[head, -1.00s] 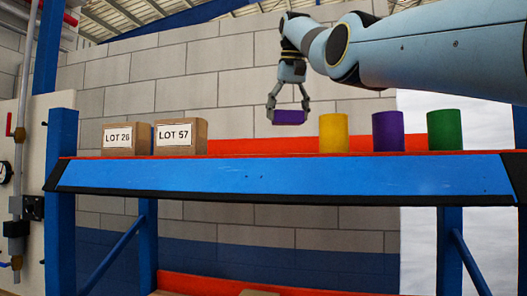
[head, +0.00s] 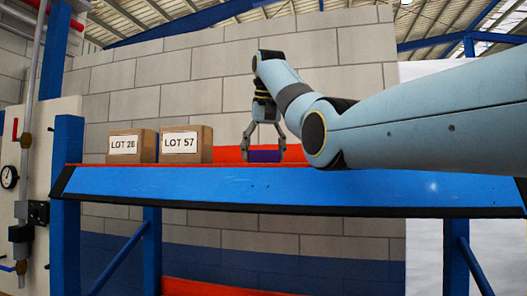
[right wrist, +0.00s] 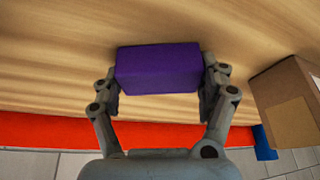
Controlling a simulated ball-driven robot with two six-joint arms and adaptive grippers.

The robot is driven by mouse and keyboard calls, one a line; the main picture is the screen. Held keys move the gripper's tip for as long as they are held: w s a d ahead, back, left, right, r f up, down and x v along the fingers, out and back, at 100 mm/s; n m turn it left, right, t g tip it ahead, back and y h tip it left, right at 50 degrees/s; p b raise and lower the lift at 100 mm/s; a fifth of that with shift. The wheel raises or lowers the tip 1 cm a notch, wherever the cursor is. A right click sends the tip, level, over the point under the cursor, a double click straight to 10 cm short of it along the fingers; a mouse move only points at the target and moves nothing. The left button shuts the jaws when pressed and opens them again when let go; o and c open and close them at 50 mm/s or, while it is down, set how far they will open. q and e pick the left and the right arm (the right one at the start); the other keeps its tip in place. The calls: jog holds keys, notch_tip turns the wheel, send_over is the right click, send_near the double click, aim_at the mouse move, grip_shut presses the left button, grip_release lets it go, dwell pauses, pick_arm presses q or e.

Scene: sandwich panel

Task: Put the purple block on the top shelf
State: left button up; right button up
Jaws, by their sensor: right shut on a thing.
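The purple block (head: 264,157) is between the fingers of my right gripper (head: 265,151), just over the top shelf (head: 290,188), right of the cardboard boxes. In the right wrist view the purple block (right wrist: 158,68) is gripped at both ends by my right gripper (right wrist: 160,88), with the wooden shelf surface (right wrist: 50,60) behind it. I cannot tell whether the block touches the shelf. My left gripper is not in view.
Two cardboard boxes, LOT 26 (head: 125,146) and LOT 57 (head: 180,144), stand on the shelf to the left. A box (right wrist: 288,100) shows at the right of the wrist view. My right arm covers the shelf's right part. A red strip (right wrist: 50,130) runs along the shelf.

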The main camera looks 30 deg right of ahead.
jog(key=shift+f, duration=0.1)
jog(key=o, duration=1.2)
jog(key=shift+o, duration=0.2)
jog(key=shift+a+r, duration=0.1)
jog(key=shift+r, duration=0.2)
jog(key=b+v, duration=0.3)
jog(key=b, duration=0.2)
jog(key=shift+s+a+r, duration=0.1)
jog(key=shift+s+r, duration=0.2)
jog(key=shift+s, duration=0.05)
jog(key=v, duration=0.7)
jog(key=shift+r, duration=0.4)
